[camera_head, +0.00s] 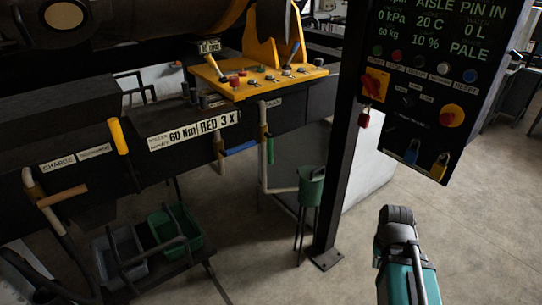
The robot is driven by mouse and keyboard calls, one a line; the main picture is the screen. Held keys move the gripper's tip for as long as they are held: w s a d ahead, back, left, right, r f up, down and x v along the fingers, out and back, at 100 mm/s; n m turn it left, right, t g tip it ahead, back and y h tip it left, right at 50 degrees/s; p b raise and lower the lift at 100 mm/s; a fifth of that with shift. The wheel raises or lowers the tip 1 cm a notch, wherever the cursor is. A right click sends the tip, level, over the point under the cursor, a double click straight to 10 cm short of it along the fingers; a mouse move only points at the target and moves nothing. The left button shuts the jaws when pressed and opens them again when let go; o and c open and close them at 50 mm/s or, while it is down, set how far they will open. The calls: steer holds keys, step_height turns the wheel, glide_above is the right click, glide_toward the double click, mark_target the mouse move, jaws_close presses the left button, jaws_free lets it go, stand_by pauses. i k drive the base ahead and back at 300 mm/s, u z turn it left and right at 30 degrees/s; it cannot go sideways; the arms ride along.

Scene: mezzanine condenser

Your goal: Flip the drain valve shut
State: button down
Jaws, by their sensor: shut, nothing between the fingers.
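No valve carries a label I can read as drain. Under the yellow panel, a pale pipe with a green lever (264,117) drops and bends right towards a green funnel-like cup (312,186). The green lever stands upright along its pipe. Left of it, a blue lever (240,148) lies nearly level beside another pale pipe (219,150). Further left, a tan lever (62,196) lies across a pipe below a "CHARGE" label. Part of my teal and dark arm shows at lower right, well apart from these levers. My gripper's fingers do not show.
A dark post (342,140) stands between my arm and the levers, beneath a control board (425,90). A yellow handle (118,136) sticks out from the dark beam. Grey (122,260) and green (158,228) bins stand lower left. Floor at right is clear.

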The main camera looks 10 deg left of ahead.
mark_target(270, 138)
steer(key=z, duration=0.05)
steer(key=i, duration=0.95)
steer(key=u, duration=0.1)
